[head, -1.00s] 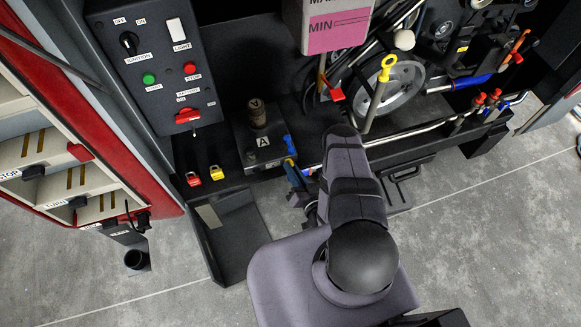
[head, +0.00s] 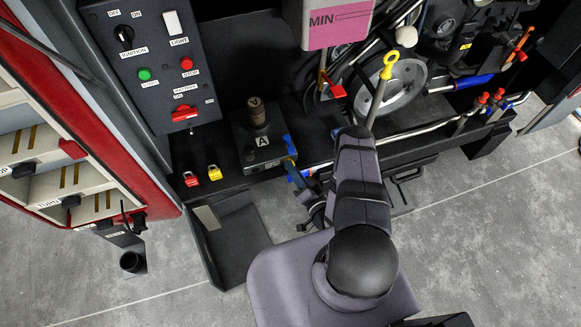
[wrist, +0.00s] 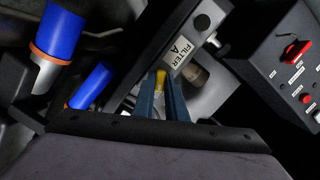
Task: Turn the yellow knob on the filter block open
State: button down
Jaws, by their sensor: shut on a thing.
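The filter block (head: 248,128) is a dark box with a white "A" label and a brown cylinder on top. In the wrist view its face carries a "FILTER A" label (wrist: 176,49). The yellow knob (wrist: 160,78) shows in the wrist view just below that label. My gripper (wrist: 161,90) is shut on the knob, with one blue finger on each side of it. The fingers hide part of the knob, and I cannot tell how far it is turned. In the head view my gripper (head: 292,174) is at the block's front right corner, partly hidden by my arm.
A red padlock (head: 191,179) and a yellow padlock (head: 214,173) are left of the block. A control panel (head: 150,95) with a red switch stands behind left. A yellow-ringed dipstick (head: 388,66) and a pulley wheel (head: 405,90) are right. Blue-ended pipes (wrist: 62,32) lie close in the wrist view.

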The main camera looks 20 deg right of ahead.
jog(key=shift+f+m+t+b, duration=0.15)
jog(key=shift+m+t+b, duration=0.35)
jog(key=shift+m+b, duration=1.8)
jog(key=shift+m+p, duration=0.4)
jog(key=shift+m, duration=0.1)
jog(key=c, duration=1.6)
grip_release()
jog(key=shift+s, duration=0.1)
jog(key=shift+s+f, duration=0.1)
